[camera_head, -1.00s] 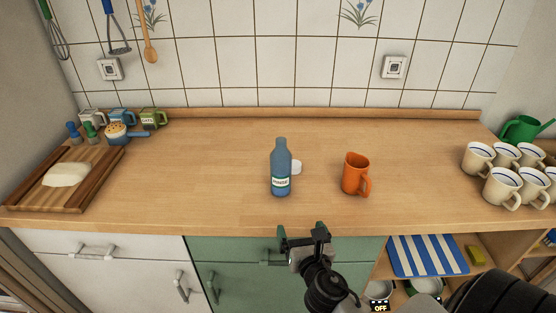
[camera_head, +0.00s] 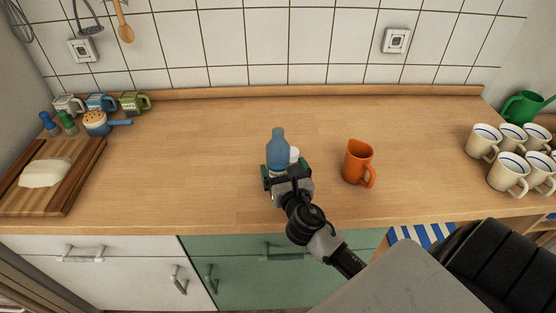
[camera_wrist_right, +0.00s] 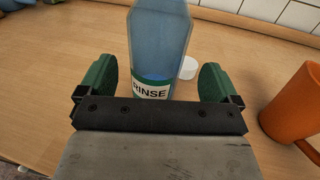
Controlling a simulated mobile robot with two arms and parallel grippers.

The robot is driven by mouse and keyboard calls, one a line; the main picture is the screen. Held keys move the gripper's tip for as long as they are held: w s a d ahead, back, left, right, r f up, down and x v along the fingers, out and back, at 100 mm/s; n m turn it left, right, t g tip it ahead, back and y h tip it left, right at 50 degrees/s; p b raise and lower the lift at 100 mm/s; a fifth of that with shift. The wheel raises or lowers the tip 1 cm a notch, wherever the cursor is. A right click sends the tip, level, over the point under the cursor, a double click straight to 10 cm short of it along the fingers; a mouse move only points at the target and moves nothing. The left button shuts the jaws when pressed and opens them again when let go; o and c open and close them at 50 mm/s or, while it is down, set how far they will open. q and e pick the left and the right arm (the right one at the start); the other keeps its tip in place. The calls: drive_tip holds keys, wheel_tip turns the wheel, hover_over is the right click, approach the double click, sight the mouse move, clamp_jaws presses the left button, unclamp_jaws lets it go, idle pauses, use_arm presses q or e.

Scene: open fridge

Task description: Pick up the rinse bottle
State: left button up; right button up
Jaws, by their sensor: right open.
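The rinse bottle (camera_head: 278,147) is blue and stands upright on the wooden counter. Its white label reads RINSE in the right wrist view (camera_wrist_right: 152,88). My right gripper (camera_head: 285,170) is open and sits right in front of the bottle, hiding its lower part in the head view. In the right wrist view the green fingertips (camera_wrist_right: 157,84) lie to the left and right of the bottle's lower part, with a gap on each side. I cannot tell how far the bottle reaches in between them. My left gripper is not in view.
A small white round object (camera_wrist_right: 188,68) lies just behind the bottle. An orange mug (camera_head: 358,163) stands to the right. Several cream mugs (camera_head: 508,172) are at the far right, and a cutting board (camera_head: 75,178) with dough is at the left. The counter's left middle is clear.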

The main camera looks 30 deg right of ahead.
sight(281, 166)
drive_tip(key=x, duration=0.3)
drive_tip(key=shift+w+a+r+p, duration=0.1)
drive_tip(key=shift+w+r+p, duration=0.15)
drive_tip(key=shift+w, duration=0.2)
drive_tip(key=shift+w+f, duration=0.15)
drive_tip(key=shift+w, duration=0.1)
drive_tip(key=shift+s, duration=0.1)
drive_tip(key=c, duration=0.3)
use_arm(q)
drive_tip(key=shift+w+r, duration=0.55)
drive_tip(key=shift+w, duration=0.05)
use_arm(e)
drive_tip(key=c, duration=0.7)
